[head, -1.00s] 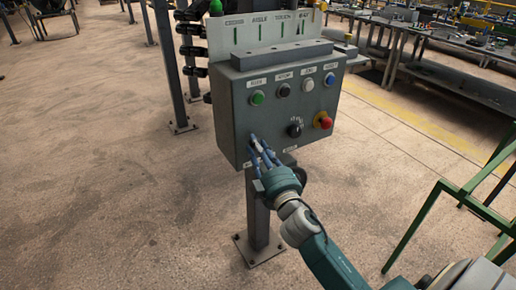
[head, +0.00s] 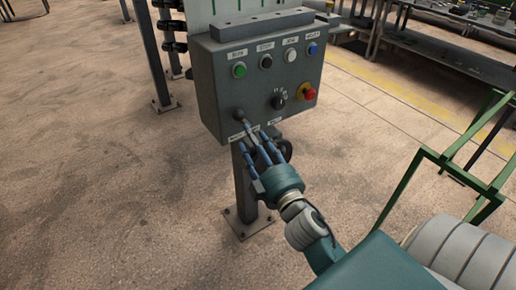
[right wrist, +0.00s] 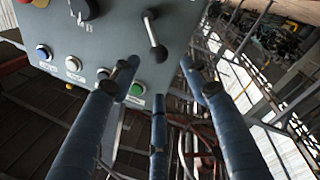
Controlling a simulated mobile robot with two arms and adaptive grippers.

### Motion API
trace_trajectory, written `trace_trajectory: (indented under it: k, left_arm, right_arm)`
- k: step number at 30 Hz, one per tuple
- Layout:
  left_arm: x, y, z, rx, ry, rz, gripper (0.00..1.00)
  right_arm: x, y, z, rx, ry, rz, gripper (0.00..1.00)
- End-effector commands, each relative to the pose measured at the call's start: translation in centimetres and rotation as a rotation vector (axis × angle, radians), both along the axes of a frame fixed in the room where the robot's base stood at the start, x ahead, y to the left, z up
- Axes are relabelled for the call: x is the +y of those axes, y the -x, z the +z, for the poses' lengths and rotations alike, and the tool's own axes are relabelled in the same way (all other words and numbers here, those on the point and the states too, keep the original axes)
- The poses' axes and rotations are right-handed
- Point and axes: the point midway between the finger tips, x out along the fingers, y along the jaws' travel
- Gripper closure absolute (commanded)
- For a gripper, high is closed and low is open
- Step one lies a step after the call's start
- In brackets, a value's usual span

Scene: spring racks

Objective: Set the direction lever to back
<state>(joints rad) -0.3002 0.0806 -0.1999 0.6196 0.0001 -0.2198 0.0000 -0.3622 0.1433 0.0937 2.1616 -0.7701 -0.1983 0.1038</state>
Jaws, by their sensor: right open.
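The direction lever (head: 239,114) is a short dark lever with a ball-like knob at the lower left of the grey control box (head: 215,85). It also shows in the right wrist view (right wrist: 154,34), standing out from the panel. Which marked position it is in I cannot tell; the labels are too small. My right gripper (head: 253,142) is open, its blue fingers just below the lever in the head view. In the right wrist view the open fingers (right wrist: 154,78) spread around empty space just below the knob, seemingly not touching it. My left gripper is not in view.
The box carries a green button (head: 239,70), black, white and blue buttons, a rotary selector (head: 278,101) and a red emergency stop (head: 309,93). It stands on a post (head: 247,195). A green frame (head: 440,160) stands at right. The floor at left is clear.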

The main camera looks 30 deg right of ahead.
Motion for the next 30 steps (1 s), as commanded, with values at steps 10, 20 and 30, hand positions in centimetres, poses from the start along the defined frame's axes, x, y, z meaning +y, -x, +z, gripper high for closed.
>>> trace_trajectory:
  k: [10,20,30]
  left_arm:
    - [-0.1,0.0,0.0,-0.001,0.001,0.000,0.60]
    - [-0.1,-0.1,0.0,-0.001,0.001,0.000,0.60]
    - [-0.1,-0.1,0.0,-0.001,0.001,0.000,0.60]
  right_arm:
    - [0.6,3.5,-0.3,-0.001,0.003,0.000,0.54]
    - [0.6,3.5,-0.3,-0.002,0.002,0.001,0.54]
    - [0.8,2.9,-4.0,0.059,-0.036,0.006,0.54]
